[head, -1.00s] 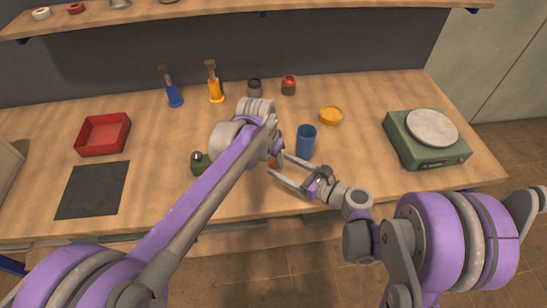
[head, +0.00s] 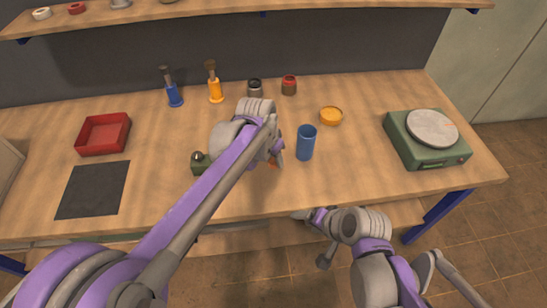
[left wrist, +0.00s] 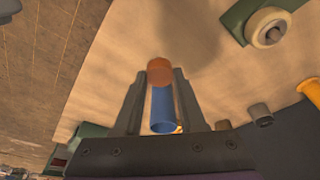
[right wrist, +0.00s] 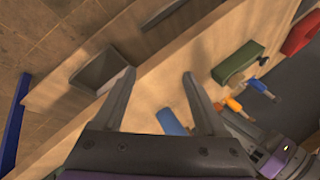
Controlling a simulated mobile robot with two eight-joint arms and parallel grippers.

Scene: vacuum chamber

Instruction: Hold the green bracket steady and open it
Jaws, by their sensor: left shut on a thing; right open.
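The green bracket (head: 199,164), a dark green block with a pale round knob, sits on the bench left of my left wrist, partly covered by my left arm. In the left wrist view, the green bracket (left wrist: 235,20) is at the top right, apart from the fingers. A green block, likely it, shows in the right wrist view (right wrist: 238,62). My left gripper (head: 276,153) is shut on an orange-brown cylinder (left wrist: 159,66), mostly hidden in the head view. My right gripper (head: 303,215) is open and empty by the bench's front edge, away from the bracket.
A blue cup (head: 306,144) stands right of my left gripper. A red tray (head: 88,149) and dark mat (head: 92,190) lie left; a green scale (head: 428,155) stands right.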

